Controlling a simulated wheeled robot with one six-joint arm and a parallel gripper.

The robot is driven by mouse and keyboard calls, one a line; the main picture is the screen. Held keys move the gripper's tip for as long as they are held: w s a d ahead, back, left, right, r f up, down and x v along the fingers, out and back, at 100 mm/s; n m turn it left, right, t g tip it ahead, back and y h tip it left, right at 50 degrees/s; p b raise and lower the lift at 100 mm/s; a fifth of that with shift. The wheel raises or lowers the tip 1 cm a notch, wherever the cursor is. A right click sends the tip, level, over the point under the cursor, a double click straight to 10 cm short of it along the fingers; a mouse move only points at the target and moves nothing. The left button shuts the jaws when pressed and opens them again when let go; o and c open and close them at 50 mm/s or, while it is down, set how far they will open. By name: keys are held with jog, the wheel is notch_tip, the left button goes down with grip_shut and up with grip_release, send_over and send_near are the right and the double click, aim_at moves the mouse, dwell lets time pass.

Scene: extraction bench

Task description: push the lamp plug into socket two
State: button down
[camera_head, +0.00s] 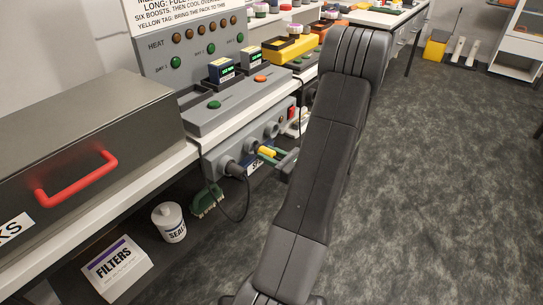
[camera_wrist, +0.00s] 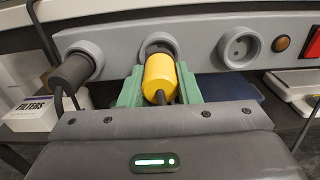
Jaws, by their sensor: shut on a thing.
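The yellow lamp plug (camera_wrist: 159,76) is between the green fingers of my gripper (camera_wrist: 160,88), its dark cable trailing back towards me. The plug's front overlaps the middle socket (camera_wrist: 158,43) of the grey socket strip (camera_wrist: 205,55). The socket's upper rim and part of its dark recess show above the plug. I cannot tell whether the plug touches the socket or is still apart. In the head view the yellow plug (camera_head: 267,152) and my gripper (camera_head: 270,157) are beside the strip, partly hidden by my arm.
A dark plug (camera_wrist: 73,70) with a cable fills the left socket. The right socket (camera_wrist: 239,47) is empty, beside a brown button (camera_wrist: 282,43) and red switch (camera_wrist: 313,44). Below the bench are a filters box (camera_head: 117,269), white tub (camera_head: 169,222) and green brush (camera_head: 207,200).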

jog(key=shift+x, duration=0.95)
jog(key=c, duration=1)
grip_release()
jog(key=v, duration=1.3)
jog(key=shift+s+d, duration=0.2)
jog(key=shift+d, duration=0.1)
jog(key=x, duration=1.3)
jog(key=shift+w+a, duration=0.25)
jog(key=shift+a, duration=0.1)
jog(key=shift+d, duration=0.15)
jog(key=shift+s, duration=0.1)
